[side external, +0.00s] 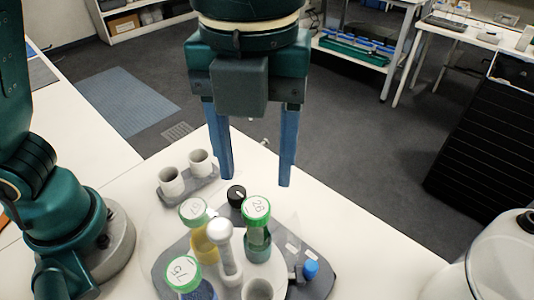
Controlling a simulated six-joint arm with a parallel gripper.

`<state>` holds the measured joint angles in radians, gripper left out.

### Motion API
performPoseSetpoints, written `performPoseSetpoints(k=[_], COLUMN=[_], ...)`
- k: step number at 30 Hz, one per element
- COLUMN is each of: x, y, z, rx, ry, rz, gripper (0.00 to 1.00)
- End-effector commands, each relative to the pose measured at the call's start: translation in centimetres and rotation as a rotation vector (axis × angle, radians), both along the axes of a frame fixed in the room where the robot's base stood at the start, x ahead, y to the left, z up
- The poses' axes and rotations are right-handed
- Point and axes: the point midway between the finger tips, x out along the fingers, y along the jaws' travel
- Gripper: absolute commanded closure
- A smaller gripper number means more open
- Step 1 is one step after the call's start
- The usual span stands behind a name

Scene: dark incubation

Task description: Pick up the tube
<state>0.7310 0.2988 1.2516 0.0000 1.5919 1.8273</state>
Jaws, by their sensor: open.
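My gripper (256,182) points down with its two blue fingers apart. Nothing is between them. It hangs above the rear of a grey device. Several tubes stand upright there. A green-capped tube marked 26 (257,240) stands nearest below the fingers, apart from them. A second green-capped tube (206,243) with yellowish contents stands to its left. A third, marked 75 (183,272), with dark blue contents, stands at the front left. A white-topped post or tube (224,254) rises between them. I cannot tell which tube is meant.
The grey device base (320,284) carries a black knob (236,195), a blue-topped part (310,270) and an open white cup (257,289). A grey holder (205,192) with two white cups stands behind left. A white rounded vessel (500,262) is at right. White table (370,240) is clear between.

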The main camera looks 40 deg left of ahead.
Motion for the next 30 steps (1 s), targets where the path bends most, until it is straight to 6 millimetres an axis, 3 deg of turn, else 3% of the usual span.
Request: performPoseSetpoints(k=[15, 22, 30], x=[-0.2, -0.2, -0.2], y=[-0.1, 0.0, 0.1], z=[-6.1, -7.6, -11.3], rx=[0.002, 0.002, 0.003], ry=[0.002, 0.002, 0.003], rz=[-0.004, -0.004, -0.004], gripper=[0.42, 0.42, 0.42])
